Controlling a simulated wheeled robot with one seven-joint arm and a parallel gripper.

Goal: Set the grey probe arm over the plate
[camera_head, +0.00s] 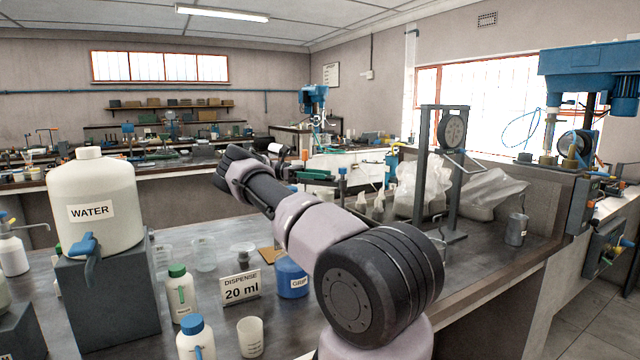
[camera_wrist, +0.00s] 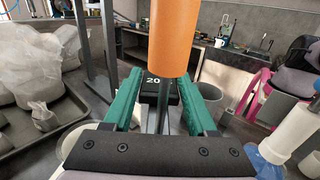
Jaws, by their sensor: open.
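My gripper (camera_wrist: 163,82) is open in the wrist view, with two green fingers. An upright orange cylinder (camera_wrist: 175,38) stands in front of the fingers, with a thin grey rod (camera_wrist: 163,105) below it in the gap between them. I cannot tell whether the rod touches either finger. I cannot surely pick out the grey probe arm; this rod may be part of it. I cannot surely pick out the plate either. In the head view my arm hides most of the area around my gripper.
A grey frame with a dial (camera_head: 453,131) stands right of my arm, near plastic bags (camera_head: 424,187). A WATER container (camera_head: 96,203) sits on a dark block at left. A DISPENSE 20 ml sign (camera_head: 240,289), blue tub (camera_head: 291,277) and bottles crowd the bench front.

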